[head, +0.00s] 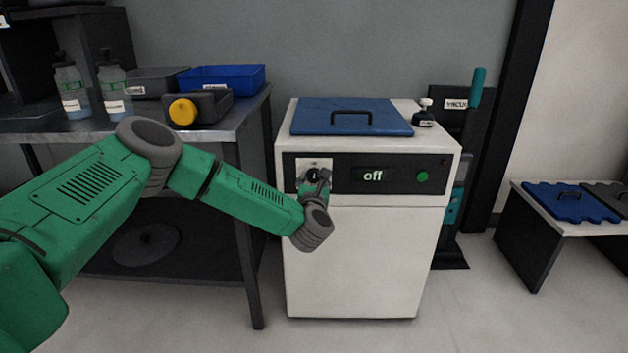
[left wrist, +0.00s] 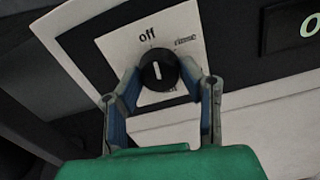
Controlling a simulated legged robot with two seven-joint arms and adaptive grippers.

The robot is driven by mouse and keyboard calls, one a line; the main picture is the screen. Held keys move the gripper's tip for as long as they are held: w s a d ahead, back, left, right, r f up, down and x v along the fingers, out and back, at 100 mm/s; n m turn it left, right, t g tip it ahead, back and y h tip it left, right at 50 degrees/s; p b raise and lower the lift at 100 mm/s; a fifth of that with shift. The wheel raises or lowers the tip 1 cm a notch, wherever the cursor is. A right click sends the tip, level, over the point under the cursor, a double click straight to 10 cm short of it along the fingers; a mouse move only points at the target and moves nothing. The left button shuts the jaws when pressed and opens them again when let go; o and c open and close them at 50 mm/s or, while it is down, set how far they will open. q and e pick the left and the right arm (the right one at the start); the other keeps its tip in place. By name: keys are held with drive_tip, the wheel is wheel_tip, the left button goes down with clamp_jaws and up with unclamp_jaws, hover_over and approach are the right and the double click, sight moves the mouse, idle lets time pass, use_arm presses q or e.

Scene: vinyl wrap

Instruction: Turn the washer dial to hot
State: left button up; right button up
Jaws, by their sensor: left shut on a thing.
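The white washer (head: 363,255) stands in the middle of the head view with a black control panel. Its display (head: 373,175) reads "off". The round black dial (left wrist: 153,84) with a white mark sits on a white plate (left wrist: 180,38) in the left wrist view. My right gripper is in neither view.
A blue lid (head: 350,113) with a black handle lies on the washer top. A green button (head: 422,176) is right of the display. A bench (head: 150,126) with bottles and bins stands at left. A low table (head: 570,228) stands at right with open floor before it.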

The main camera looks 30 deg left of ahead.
use_arm(q)
drive_tip(key=m+p, duration=0.2)
drive_tip(key=m, duration=0.3)
drive_tip(key=shift+r, duration=0.1)
drive_tip(key=m+p, duration=0.2)
drive_tip(key=m, duration=0.3)
drive_tip(key=shift+d, duration=0.1)
drive_tip(key=m+p, duration=0.2)
drive_tip(key=m, duration=0.2)
drive_tip(key=shift+m, duration=0.3)
drive_tip(key=m+p, duration=0.2)
drive_tip(key=m, duration=0.2)
drive_tip(key=shift+s+m, duration=0.1)
drive_tip(key=shift+m, duration=0.2)
drive_tip(key=m+p, duration=0.1)
drive_tip(key=m, duration=0.3)
drive_tip(key=shift+d+f, duration=0.1)
drive_tip(key=shift+f, duration=0.1)
drive_tip(key=m+p, duration=0.1)
drive_tip(key=m, duration=0.3)
drive_tip(key=shift+f, duration=0.1)
drive_tip(key=m+p, duration=0.1)
drive_tip(key=m, duration=0.2)
drive_tip(key=shift+m, duration=2.1)
